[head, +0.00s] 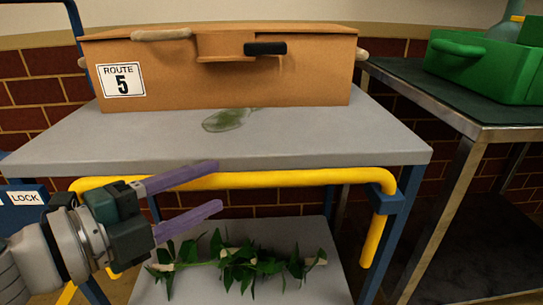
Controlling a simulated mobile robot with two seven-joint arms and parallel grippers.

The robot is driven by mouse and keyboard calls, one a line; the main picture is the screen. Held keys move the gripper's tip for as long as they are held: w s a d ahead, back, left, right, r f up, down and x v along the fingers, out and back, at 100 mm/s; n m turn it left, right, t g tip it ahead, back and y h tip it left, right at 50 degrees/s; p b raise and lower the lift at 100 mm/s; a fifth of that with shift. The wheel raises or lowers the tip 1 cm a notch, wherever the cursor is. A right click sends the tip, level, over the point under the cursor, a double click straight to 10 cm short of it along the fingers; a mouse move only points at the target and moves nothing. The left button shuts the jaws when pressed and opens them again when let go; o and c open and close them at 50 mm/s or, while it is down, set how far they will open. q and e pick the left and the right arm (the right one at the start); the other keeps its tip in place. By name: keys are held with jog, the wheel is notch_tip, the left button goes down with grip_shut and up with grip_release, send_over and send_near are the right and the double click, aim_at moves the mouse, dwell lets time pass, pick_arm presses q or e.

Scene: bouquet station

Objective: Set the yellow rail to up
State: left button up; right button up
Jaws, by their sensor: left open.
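The yellow rail (300,179) is a bent tube along the front of the grey cart, its long bar level just below the tabletop edge. At the right its end passes a blue bracket (388,199) and a yellow leg (373,240) runs downward. My left gripper (219,187) reaches in from the left with its two purple fingers apart and empty. The upper finger overlaps the rail in the picture and the lower one is below it. I cannot tell whether either finger touches the rail. My right gripper is not in view.
A brown box (220,90) labelled Route 5 and a greenish patch (226,120) are on the cart top (330,135). Leafy stems (240,264) lie on the lower shelf (325,285). A blue LOCK panel (24,198) is at left, a green crate (480,65) on the right table.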

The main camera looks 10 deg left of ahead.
aim_at(218, 185)
pick_arm(q)
jog(key=shift+b+x, duration=0.3)
jog(key=shift+x, duration=1.85)
jog(key=shift+c, duration=0.4)
grip_shut()
